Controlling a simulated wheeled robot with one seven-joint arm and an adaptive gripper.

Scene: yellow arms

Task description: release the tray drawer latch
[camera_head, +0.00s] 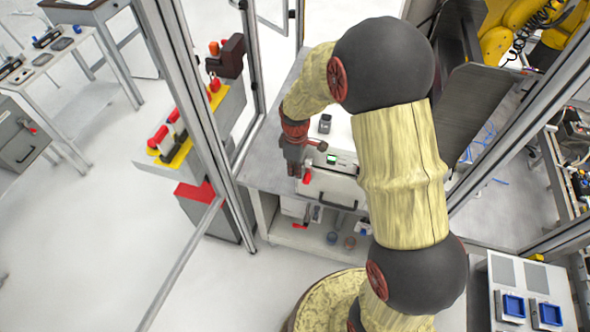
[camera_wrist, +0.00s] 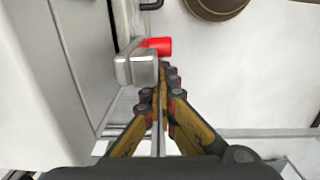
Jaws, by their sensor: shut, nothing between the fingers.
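The tray drawer (camera_head: 328,189) is a grey-white front with a dark handle, on a bench in the head view. Its latch (camera_head: 306,177) has a red end at the drawer's upper left corner. In the wrist view the latch's red knob (camera_wrist: 158,46) sticks out beside a metal block (camera_wrist: 137,69). My gripper (camera_head: 294,172) points down just left of the latch. In the wrist view my gripper (camera_wrist: 169,73) has its fingers together and empty, with the tips close beside the metal block and just below the red knob. I cannot tell whether they touch.
A small dark device (camera_head: 324,123) stands on top of the white unit behind the drawer. A shelf (camera_head: 318,240) with small items lies below. A metal frame post (camera_head: 205,110) stands left of the bench. Open floor lies farther left.

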